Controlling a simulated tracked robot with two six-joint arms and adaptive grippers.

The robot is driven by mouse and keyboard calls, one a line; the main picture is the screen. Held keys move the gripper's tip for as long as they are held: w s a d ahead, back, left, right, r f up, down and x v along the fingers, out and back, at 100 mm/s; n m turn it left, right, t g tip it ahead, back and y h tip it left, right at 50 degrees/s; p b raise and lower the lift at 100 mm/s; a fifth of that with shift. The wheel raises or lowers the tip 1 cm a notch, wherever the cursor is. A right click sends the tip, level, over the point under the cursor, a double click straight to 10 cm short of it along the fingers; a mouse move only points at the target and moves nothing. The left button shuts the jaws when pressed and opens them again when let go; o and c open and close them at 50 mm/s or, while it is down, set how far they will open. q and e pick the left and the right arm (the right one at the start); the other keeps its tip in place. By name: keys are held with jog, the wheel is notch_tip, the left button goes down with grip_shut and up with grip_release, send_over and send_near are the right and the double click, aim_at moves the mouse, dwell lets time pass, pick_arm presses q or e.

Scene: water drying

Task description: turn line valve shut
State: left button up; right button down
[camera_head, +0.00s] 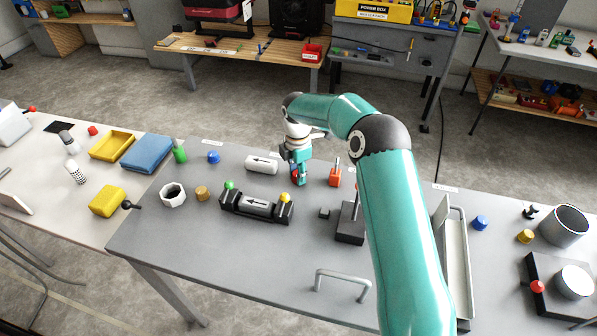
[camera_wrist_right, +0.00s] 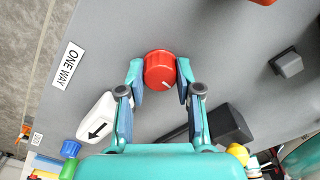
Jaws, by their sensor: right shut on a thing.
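A round red knob (camera_wrist_right: 160,69) with a white line mark on its top sits at the fingertips of my right gripper (camera_wrist_right: 160,74). The gripper's two fingers are shut on it from both sides. In the head view my right gripper (camera_head: 299,176) points down at the grey table, and only a sliver of the red knob shows behind its fingers. A white cylinder with a black arrow (camera_head: 262,164) lies just left of the gripper. My left gripper is not in view.
A black holder (camera_head: 233,206) with a white arrow cylinder (camera_head: 256,203) and green and yellow knobs stands nearer the front. A label reading ONE WAY (camera_wrist_right: 68,65) lies on the table.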

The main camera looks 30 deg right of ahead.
jog(key=shift+w+d+r, duration=0.15)
jog(key=shift+r, duration=0.05)
dwell(0.3)
jog(key=c, duration=1.2)
grip_release()
jog(key=o, duration=0.4)
jog(key=shift+f, duration=0.1)
notch_tip(320, 180, up, 12)
jog(key=shift+f, duration=0.1)
